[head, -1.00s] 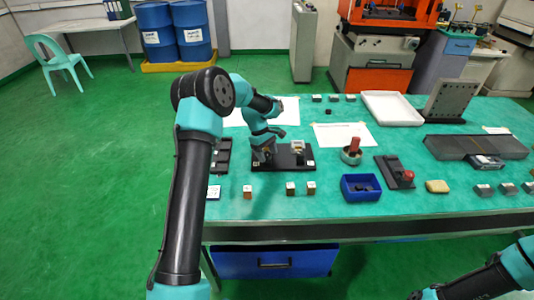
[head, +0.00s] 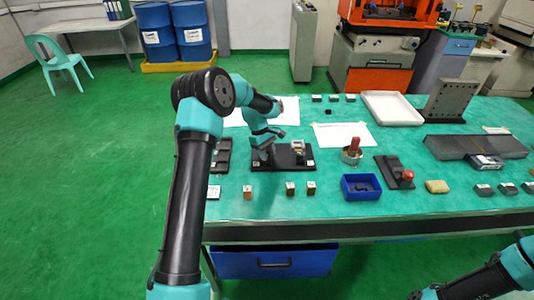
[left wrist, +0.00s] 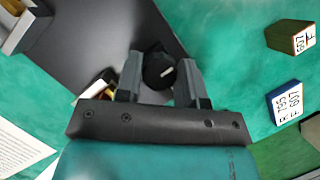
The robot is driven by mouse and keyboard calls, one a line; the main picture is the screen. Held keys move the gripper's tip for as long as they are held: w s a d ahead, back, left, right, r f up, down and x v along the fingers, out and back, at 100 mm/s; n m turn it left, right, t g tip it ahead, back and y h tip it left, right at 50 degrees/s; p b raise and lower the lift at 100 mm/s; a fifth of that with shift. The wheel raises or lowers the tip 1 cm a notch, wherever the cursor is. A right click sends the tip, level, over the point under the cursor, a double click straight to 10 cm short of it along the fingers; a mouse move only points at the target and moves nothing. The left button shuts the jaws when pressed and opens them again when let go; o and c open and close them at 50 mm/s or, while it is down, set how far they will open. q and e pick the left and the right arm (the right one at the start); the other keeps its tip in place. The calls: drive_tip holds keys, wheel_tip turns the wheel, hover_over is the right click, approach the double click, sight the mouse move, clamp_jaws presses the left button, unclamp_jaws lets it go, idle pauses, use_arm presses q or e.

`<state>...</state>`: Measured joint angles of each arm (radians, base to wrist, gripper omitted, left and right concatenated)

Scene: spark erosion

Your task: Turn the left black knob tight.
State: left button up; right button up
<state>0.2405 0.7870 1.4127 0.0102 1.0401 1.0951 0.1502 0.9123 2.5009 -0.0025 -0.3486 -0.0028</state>
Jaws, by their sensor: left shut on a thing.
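The left black knob (left wrist: 158,70), with a white mark on its face, sits between the two fingers of my left gripper (left wrist: 158,80) in the left wrist view. The gripper is shut on it. In the head view my left gripper (head: 262,156) is at the left end of a black base plate (head: 284,161), and hides the knob there. A small metal fixture (head: 298,147) stands on the right part of the plate. Of my right arm, only links show at the lower right; its gripper is out of view.
Small labelled blocks (head: 248,192) stand along the table's front edge. A dark tray (head: 222,155) lies left of the plate. A blue bin (head: 361,188) and a red-handled item (head: 353,152) stand to the right. Paper (head: 343,135) lies behind.

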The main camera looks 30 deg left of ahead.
use_arm(q)
drive_tip(key=shift+m, duration=0.3)
drive_tip(key=m+g, duration=0.1)
drive_tip(key=m, duration=0.1)
drive_tip(key=m+g, duration=0.1)
drive_tip(key=m, duration=0.2)
drive_tip(key=shift+w+y, duration=0.1)
drive_tip(key=shift+y, duration=0.3)
drive_tip(key=m+y, duration=0.1)
drive_tip(key=m, duration=0.1)
drive_tip(key=m+g, duration=0.1)
drive_tip(key=m, duration=0.2)
drive_tip(key=shift+m+y, duration=0.3)
drive_tip(key=shift+y, duration=0.1)
drive_tip(key=m+y, duration=0.2)
drive_tip(key=m, duration=0.3)
drive_tip(key=shift+d, duration=0.1)
drive_tip(key=m+y, duration=0.1)
drive_tip(key=m, duration=0.1)
drive_tip(key=m+y, duration=0.1)
drive_tip(key=m, duration=0.2)
drive_tip(key=shift+m, duration=0.3)
drive_tip(key=o, duration=0.9)
